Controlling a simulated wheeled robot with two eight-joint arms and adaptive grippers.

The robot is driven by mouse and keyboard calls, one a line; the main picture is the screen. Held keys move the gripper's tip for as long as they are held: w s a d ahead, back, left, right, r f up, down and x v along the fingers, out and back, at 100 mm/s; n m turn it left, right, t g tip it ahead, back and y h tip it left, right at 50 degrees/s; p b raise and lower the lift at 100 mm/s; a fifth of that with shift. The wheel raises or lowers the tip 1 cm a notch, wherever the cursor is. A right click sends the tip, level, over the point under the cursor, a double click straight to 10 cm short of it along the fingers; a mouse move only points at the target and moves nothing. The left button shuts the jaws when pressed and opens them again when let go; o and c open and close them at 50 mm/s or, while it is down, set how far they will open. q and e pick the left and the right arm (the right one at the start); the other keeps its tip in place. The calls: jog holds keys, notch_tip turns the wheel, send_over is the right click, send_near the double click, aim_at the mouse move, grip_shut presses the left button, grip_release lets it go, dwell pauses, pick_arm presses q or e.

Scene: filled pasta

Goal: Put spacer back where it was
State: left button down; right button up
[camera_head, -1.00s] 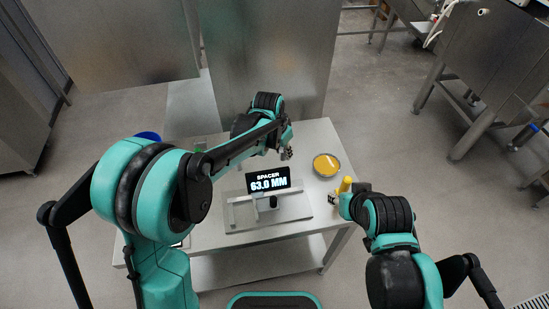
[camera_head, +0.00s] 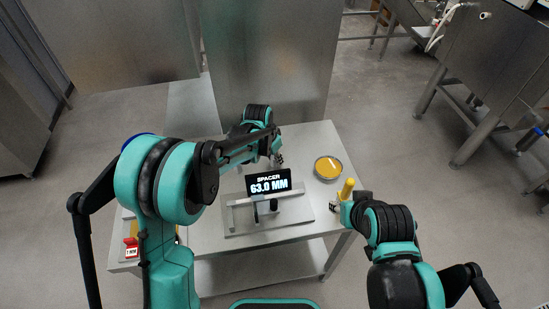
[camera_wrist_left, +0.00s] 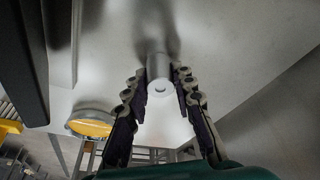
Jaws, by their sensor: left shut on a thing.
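The spacer, a short silvery cylinder with a small hole in its end, is between the fingers of my left gripper in the left wrist view (camera_wrist_left: 158,78). My left gripper (camera_head: 277,160) is shut on it, above the table behind the display. In the head view the spacer is too small to make out. A black display (camera_head: 269,183) reads "SPACER 63.0 MM" and stands at the metal measuring fixture (camera_head: 297,213). My right gripper (camera_head: 338,205) is at the table's right edge, beside a yellow upright piece (camera_head: 347,188); its fingers are too small to judge.
A round dish with yellow contents (camera_head: 328,168) stands at the table's right side. A red block marked "1 MM" (camera_head: 131,249) is at the front left. My left arm covers much of the table's left side. Bare tabletop (camera_head: 310,138) shows at the back right.

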pick_arm(q)
jog(key=c, duration=1.3)
grip_release()
jog(key=shift+f, duration=0.1)
jog(key=shift+o, duration=0.2)
jog(key=shift+r, duration=0.3)
jog(key=s+a+r+n+t+p, duration=0.15)
jog(key=s+a+r, duration=0.25)
jog(key=r, duration=0.4)
jog(key=s+a+r+n+p, duration=0.1)
jog(key=s+a+r+p, duration=0.2)
jog(key=r, duration=0.5)
jog(key=s+a+n+t+y, duration=0.1)
jog(key=s+a+n, duration=0.2)
jog(key=s, duration=0.6)
jog(key=s+a+n+t+y, duration=0.1)
jog(key=s+a+n+t, duration=0.1)
jog(key=s+a, duration=0.5)
jog(key=s+n, duration=0.1)
jog(key=s, duration=0.1)
jog(key=shift+s+a+b, duration=0.3)
jog(key=shift+a+b, duration=0.1)
